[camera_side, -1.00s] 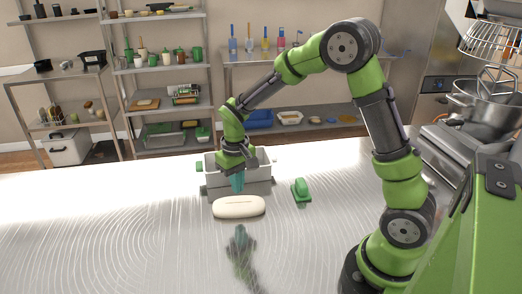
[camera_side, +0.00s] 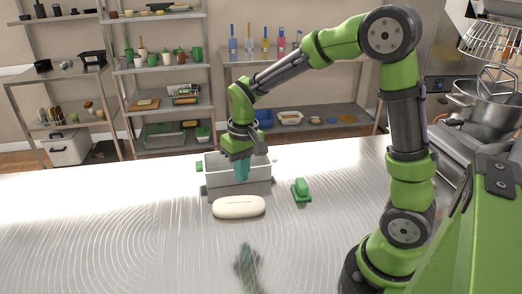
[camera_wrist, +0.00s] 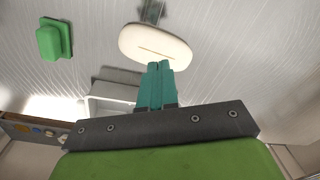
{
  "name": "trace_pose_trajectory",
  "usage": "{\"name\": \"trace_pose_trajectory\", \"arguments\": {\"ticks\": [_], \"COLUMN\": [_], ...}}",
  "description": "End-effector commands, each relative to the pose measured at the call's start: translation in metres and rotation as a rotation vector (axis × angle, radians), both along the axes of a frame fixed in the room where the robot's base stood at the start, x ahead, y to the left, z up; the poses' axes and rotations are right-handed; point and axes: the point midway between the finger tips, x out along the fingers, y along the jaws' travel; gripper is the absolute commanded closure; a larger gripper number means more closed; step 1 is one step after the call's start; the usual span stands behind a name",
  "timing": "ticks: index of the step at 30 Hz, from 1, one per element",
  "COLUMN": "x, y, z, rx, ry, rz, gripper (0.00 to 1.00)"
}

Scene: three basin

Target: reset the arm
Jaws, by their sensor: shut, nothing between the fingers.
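My gripper (camera_side: 241,171) points down with its teal fingers together, just in front of or over the grey basin (camera_side: 262,187); the side view does not settle which. In the wrist view my gripper (camera_wrist: 159,66) is shut and empty. The basin also shows in the wrist view (camera_wrist: 104,90), partly hidden behind the gripper.
A cream loaf-like object (camera_side: 238,207) with a slit lies on the metal table (camera_side: 100,240) in front of the basin. A green-handled block (camera_side: 301,190) lies to the right. A mixer (camera_side: 490,100) stands at the far right. The left of the table is clear.

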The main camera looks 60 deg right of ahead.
Motion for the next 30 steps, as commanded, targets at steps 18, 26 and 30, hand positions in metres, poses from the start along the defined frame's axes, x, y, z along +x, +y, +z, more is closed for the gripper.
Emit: {"name": "trace_pose_trajectory", "arguments": {"ticks": [18,26,30], "x": [-0.135,-0.143,-0.142], "y": [0.038,0.039,0.038], "z": [0.104,0.118,0.118], "rx": [0.150,0.154,0.153], "ry": [-0.511,-0.580,-0.578], "rz": [-0.068,-0.061,-0.061], "gripper": [1.00,1.00,1.00]}}
